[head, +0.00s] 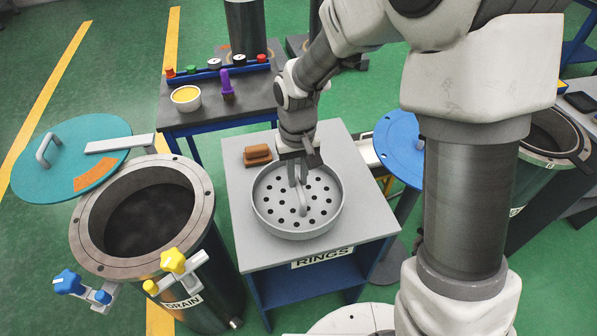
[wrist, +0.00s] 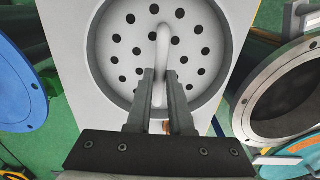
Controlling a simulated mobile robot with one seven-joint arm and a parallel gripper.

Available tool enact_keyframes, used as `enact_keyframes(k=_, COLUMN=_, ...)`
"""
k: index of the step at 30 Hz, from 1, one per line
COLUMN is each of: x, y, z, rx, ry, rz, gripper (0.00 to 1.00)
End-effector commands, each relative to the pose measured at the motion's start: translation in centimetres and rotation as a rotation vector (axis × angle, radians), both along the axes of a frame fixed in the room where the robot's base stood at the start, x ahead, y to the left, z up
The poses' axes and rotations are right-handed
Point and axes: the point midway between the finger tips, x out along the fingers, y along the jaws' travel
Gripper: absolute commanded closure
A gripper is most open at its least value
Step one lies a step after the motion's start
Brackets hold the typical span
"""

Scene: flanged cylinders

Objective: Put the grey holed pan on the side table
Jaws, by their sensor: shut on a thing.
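The grey holed pan (head: 318,218) is a round, shallow dish with many holes and an arched handle across its middle. It is on or just above the top of the small grey side table (head: 247,253) labelled "RINGS"; I cannot tell whether it touches. My gripper (head: 298,178) points down over the pan and is shut on its handle. In the wrist view, the gripper fingers (wrist: 159,84) close on the near part of the handle (wrist: 163,42), and the pan (wrist: 115,52) fills the middle. The fingers hide part of the handle.
A brown block (head: 257,155) lies at the table's back left. The open drain cylinder (head: 100,258) stands left, with its teal lid (head: 62,165) swung aside. A blue round lid (head: 399,145) is at the right. A bench (head: 240,105) with a yellow-filled bowl (head: 186,97) stands behind.

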Motion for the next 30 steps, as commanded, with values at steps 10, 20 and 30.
enact_keyframes(k=10, x=0.5, y=-0.1, z=-3.1, rx=-0.001, ry=0.002, rz=0.000, gripper=1.00)
enact_keyframes(k=20, x=0.5, y=-0.1, z=-4.2, rx=0.001, ry=-0.002, rz=-0.001, gripper=1.00)
enact_keyframes(k=30, x=0.5, y=-0.1, z=-4.6, rx=0.000, ry=0.000, rz=-0.001, gripper=0.51)
